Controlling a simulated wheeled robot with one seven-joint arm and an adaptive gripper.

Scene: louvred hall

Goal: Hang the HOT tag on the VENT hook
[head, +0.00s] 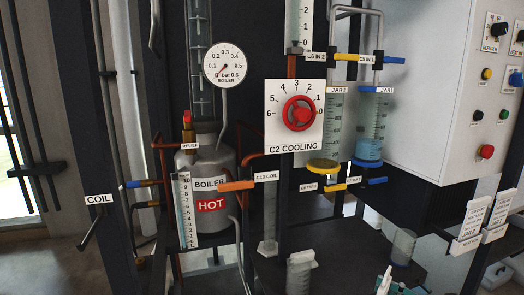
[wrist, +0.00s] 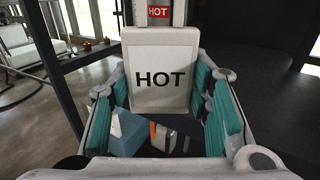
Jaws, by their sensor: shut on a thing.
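In the wrist view the HOT tag (wrist: 161,73) is a white plate with rounded corners and black letters. It stands upright between the teal-padded fingers of my gripper (wrist: 162,102), which is shut on it. I cannot make out a hook marked VENT in either view. I cannot clearly tell my gripper in the head view.
The boiler (head: 207,165) has a red HOT label (head: 211,205). Around it are a gauge (head: 225,66), the C2 COOLING dial (head: 293,117), valve levers and a COIL lever (head: 90,232). White cards (head: 470,222) hang at right, beside a white control cabinet (head: 425,90).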

